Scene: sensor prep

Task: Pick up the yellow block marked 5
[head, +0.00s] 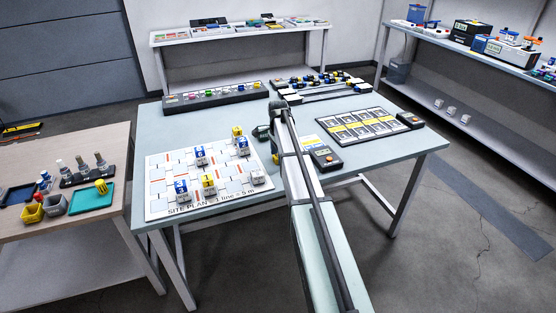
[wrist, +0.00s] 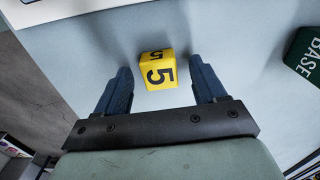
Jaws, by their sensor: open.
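In the wrist view, the yellow block marked 5 (wrist: 157,72) rests on the pale blue table, with black 5s on two visible faces. My gripper (wrist: 160,66) is open. Its two dark blue fingers stand left and right of the block, with a gap on each side and nothing held. How high the fingertips are above the table is hard to tell. In the head view, a yellow block (head: 237,131) stands by the far right corner of the site plan board; its mark is too small to read. My arm hides much of the area beside it.
The site plan board (head: 160,205) holds several white, blue and yellow blocks. A dark green piece lettered BASE (wrist: 305,55) lies right of the block in the wrist view. A tray of panels (head: 352,139) and a meter (head: 326,158) lie right of my arm. Racks (head: 215,97) stand at the back.

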